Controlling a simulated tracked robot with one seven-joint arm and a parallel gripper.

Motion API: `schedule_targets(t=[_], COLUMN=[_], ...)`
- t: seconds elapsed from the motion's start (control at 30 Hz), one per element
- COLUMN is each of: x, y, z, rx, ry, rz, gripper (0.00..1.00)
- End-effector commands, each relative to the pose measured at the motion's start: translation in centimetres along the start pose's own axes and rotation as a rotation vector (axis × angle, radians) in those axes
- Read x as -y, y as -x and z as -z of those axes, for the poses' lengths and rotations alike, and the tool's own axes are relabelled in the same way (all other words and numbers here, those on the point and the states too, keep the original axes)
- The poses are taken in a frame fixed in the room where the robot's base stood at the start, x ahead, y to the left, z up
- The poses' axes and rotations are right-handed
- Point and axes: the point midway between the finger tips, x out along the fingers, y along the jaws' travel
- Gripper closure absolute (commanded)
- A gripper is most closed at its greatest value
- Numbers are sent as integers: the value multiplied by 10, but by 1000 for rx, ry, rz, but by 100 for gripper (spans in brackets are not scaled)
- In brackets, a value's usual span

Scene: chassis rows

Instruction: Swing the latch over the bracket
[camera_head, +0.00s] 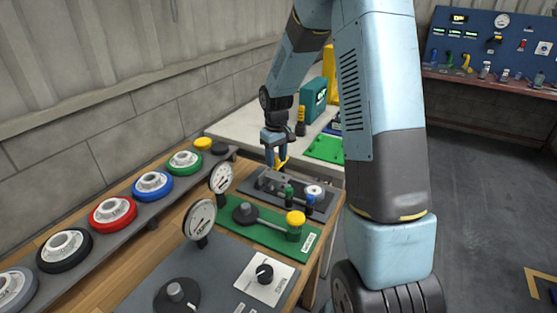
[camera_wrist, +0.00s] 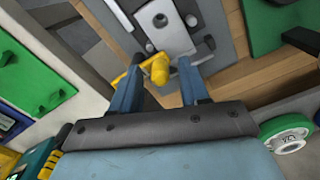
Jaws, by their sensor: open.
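The latch shows as a yellow handle (camera_wrist: 160,70) with a yellow arm reaching left, in the wrist view. It lies beside a light metal plate (camera_wrist: 160,18), perhaps the bracket; I cannot tell which part is the bracket. My gripper (camera_wrist: 159,64) is open, with one blue finger on each side of the yellow handle. I cannot tell whether either finger touches it. In the head view my gripper (camera_head: 276,162) points down at the far end of the dark board (camera_head: 270,186), and a bit of yellow shows at its fingers.
A green board (camera_head: 250,232) with a yellow-knobbed lever and dial gauges (camera_head: 201,218) stand nearer on the bench. A shelf with coloured wheels (camera_head: 152,185) runs along the left. Green and blue knobs (camera_head: 289,193) stand close to my gripper.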

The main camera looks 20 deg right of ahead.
Motion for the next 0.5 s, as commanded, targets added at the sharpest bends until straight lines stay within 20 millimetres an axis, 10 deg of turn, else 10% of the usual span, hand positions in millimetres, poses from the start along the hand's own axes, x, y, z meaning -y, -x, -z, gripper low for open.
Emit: schedule_targets(t=[0.5], x=[0], y=[97], z=[1], rx=[-3], ry=[1], rz=[-2], gripper=[55])
